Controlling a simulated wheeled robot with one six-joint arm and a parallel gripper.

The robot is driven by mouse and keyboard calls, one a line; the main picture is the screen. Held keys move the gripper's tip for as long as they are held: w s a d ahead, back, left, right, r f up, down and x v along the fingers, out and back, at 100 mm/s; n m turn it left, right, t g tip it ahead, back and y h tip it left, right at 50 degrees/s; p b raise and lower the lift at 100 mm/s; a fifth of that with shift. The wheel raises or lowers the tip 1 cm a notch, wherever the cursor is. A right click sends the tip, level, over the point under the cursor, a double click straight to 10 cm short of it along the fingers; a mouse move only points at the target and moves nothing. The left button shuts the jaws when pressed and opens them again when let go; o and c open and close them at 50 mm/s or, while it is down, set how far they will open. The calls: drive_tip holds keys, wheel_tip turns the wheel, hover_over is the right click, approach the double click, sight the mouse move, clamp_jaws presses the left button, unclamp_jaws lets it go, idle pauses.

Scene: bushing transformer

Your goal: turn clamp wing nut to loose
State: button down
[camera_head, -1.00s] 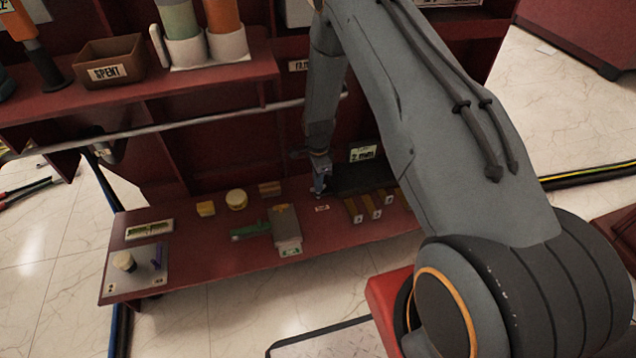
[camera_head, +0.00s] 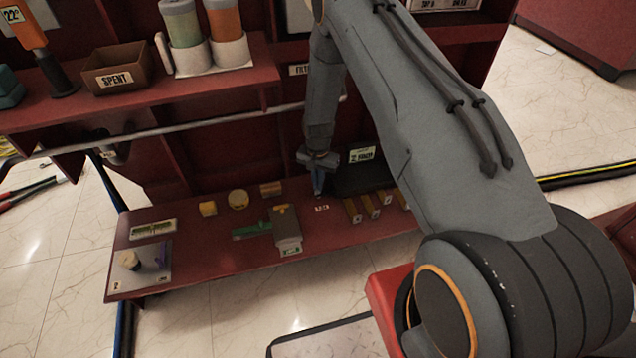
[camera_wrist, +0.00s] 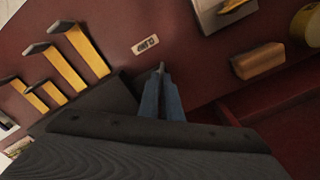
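My gripper (camera_head: 318,184) hangs over the back of the red bench shelf, beside a dark box. I cannot make out a clamp wing nut for certain. A green tool with a grey block (camera_head: 286,228) lies left of my gripper. A grey plate (camera_head: 138,280) at the shelf's left end carries a cream knob (camera_head: 130,260) and a purple upright piece (camera_head: 162,255).
The dark box (camera_head: 352,178) stands right of my gripper, with several yellow-brown bars (camera_head: 370,206) in front. Small yellow pieces (camera_head: 238,200) lie at the shelf's back. A rail (camera_head: 190,124) crosses above. An upper shelf holds a SPENT bin (camera_head: 118,68) and canisters.

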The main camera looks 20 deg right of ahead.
drive_tip(key=n, duration=0.3)
drive_tip(key=shift+n, duration=0.3)
drive_tip(key=shift+n+p, duration=0.4)
drive_tip(key=shift+n, duration=1.4)
drive_tip(key=c, duration=2)
unclamp_jaws()
drive_tip(key=shift+f, duration=0.1)
drive_tip(key=shift+r+p, duration=0.85)
drive_tip(key=shift+r, duration=3.1)
